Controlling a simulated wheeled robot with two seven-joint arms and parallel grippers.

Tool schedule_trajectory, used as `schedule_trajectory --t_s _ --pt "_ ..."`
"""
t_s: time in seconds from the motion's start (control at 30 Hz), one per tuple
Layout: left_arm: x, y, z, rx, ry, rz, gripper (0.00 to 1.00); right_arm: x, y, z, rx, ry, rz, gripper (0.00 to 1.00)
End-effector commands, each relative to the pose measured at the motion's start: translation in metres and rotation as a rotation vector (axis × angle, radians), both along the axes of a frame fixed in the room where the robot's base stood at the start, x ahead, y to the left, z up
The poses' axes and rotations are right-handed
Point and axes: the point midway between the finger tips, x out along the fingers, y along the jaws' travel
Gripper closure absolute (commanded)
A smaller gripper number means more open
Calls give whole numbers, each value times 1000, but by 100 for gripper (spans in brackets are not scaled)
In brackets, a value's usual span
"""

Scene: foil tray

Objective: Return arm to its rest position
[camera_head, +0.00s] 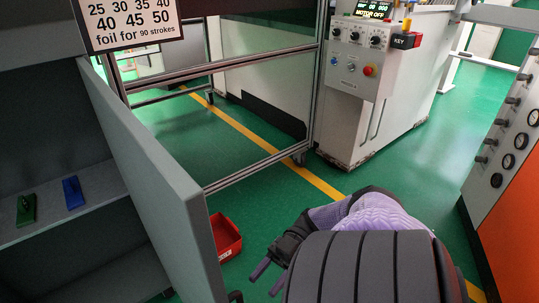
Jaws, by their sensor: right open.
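My right arm, in black and purple, comes up from the bottom of the head view, right of the middle. My right gripper (268,277) is at its end and points down to the left. Its two dark fingers are apart with nothing seen between them. It is to the right of the open cabinet door and near a red bin (227,240) in the picture. My left gripper does not show.
A grey cabinet door (160,170) stands open at the left. Green and blue items (73,192) lie on the shelf. A machine with a control panel (355,55) stands behind, a gauge panel (510,135) at right. Green floor (290,195) lies open between.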

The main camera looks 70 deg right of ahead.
Motion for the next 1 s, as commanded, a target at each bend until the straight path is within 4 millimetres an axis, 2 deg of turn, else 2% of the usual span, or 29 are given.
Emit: schedule_trajectory --t_s 0.1,0.2,0.57,0.67,0.77,0.8,0.87,0.9,0.97,1.0 --pt "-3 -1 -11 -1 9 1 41 -6 -18 -4 -4 4 -1 50" --pt "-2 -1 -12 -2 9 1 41 -8 -24 -2 -1 3 0 50" --pt "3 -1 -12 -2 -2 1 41 -8 -24 0 0 0 1 50" --pt "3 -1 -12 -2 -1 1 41 -5 -22 -11 -22 1 -48 50" --pt "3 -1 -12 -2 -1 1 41 8 -16 -66 -156 23 -301 50" --pt "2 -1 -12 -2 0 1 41 11 -15 -101 -251 63 -450 50" --pt "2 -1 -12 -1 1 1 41 2 -16 -160 -427 176 -668 50" --pt "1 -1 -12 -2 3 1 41 -13 -15 -197 -551 279 -780 50" --pt "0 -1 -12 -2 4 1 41 -47 -10 -243 -724 456 -892 50" --pt "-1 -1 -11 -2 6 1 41 -72 -3 -265 -822 572 -928 50"
